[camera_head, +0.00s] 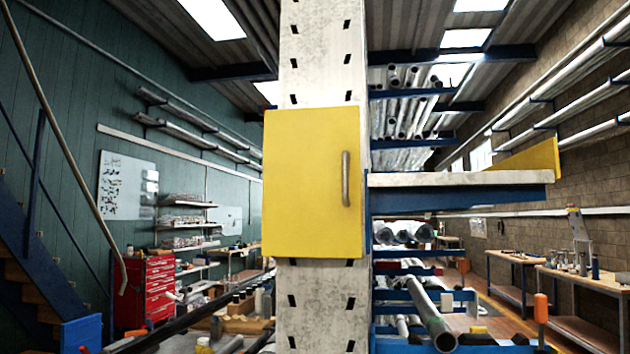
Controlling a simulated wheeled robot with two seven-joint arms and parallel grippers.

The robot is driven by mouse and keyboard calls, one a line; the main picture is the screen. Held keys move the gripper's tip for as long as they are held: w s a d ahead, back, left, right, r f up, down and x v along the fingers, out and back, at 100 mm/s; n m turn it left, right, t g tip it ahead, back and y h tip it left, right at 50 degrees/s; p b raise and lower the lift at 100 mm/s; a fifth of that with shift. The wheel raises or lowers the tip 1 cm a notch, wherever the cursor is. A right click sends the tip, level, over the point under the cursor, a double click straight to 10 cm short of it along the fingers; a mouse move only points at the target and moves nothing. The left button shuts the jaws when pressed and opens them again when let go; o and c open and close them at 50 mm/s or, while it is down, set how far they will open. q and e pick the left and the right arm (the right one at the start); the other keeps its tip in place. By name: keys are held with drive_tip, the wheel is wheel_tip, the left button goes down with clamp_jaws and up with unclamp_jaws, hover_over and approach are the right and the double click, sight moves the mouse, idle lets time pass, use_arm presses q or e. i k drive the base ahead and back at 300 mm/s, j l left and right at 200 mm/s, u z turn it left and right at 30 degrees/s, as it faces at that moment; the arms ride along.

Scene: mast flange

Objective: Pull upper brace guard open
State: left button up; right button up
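The upper brace guard is a flat yellow panel (305,190) on the front of a pale, worn slotted mast (322,55). A vertical metal bar handle (346,179) sits near the panel's right edge. The panel looks shut against the mast and covers its middle part. No hinge is clearly visible. Neither of my grippers shows in the head view, and nothing touches the handle.
A pale shelf on a blue beam (460,188) juts right from the mast beside the panel, with a yellow end plate (530,160). Pipes (430,315) lie on blue racks below it. A red tool cabinet (145,290) stands at left. Space left of the panel looks clear.

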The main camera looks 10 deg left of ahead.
sight(312, 207)
drive_tip(key=i+l, duration=0.1)
drive_tip(key=l, duration=0.4)
drive_tip(key=i+l, duration=0.1)
drive_tip(key=l, duration=0.4)
drive_tip(key=i+l+u, duration=0.1)
drive_tip(key=l, duration=0.9)
drive_tip(key=i+u, duration=0.05)
